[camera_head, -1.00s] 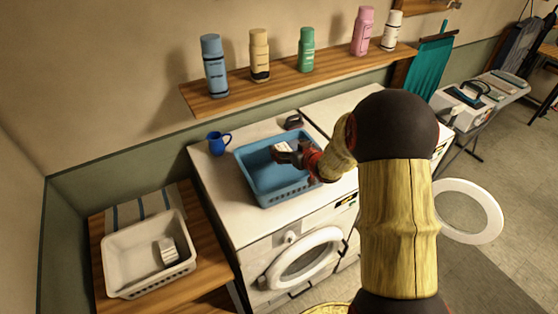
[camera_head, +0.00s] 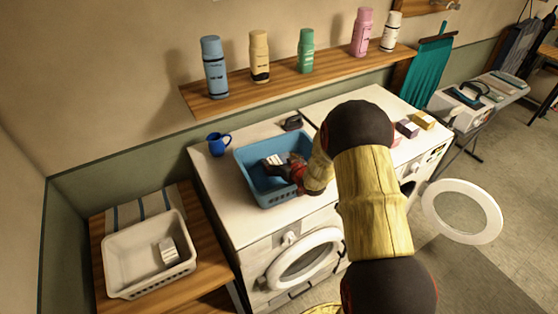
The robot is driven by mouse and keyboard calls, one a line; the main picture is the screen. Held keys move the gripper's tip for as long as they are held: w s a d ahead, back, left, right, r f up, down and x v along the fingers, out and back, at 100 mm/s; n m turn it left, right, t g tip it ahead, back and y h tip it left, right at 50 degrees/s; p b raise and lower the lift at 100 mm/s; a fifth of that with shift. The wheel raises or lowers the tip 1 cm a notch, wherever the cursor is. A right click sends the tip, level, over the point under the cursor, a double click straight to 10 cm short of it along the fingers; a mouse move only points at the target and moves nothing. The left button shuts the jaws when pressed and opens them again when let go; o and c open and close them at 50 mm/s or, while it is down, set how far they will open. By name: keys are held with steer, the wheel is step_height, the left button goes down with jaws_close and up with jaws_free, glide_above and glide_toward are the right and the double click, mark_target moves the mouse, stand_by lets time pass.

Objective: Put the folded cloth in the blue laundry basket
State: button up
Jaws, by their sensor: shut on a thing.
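The blue laundry basket (camera_head: 254,178) stands on top of the left white washing machine. My gripper (camera_head: 275,165) is inside the basket opening, pointing left and shut on the small pale folded cloth (camera_head: 277,158). The cloth is partly hidden by the fingers. I cannot tell whether it touches the basket floor. My arm comes in from the right and covers part of the basket's right side.
A blue mug (camera_head: 217,146) and a small dark object (camera_head: 293,122) stand near the basket. A white basket (camera_head: 125,264) with a pale item (camera_head: 168,250) is at lower left. Several bottles line the wooden shelf (camera_head: 285,82) above. Small boxes (camera_head: 407,128) sit on the right machine.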

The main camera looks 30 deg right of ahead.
steer(key=shift+f+b, duration=0.5)
steer(key=shift+s+f, duration=0.1)
steer(key=shift+f, duration=0.05)
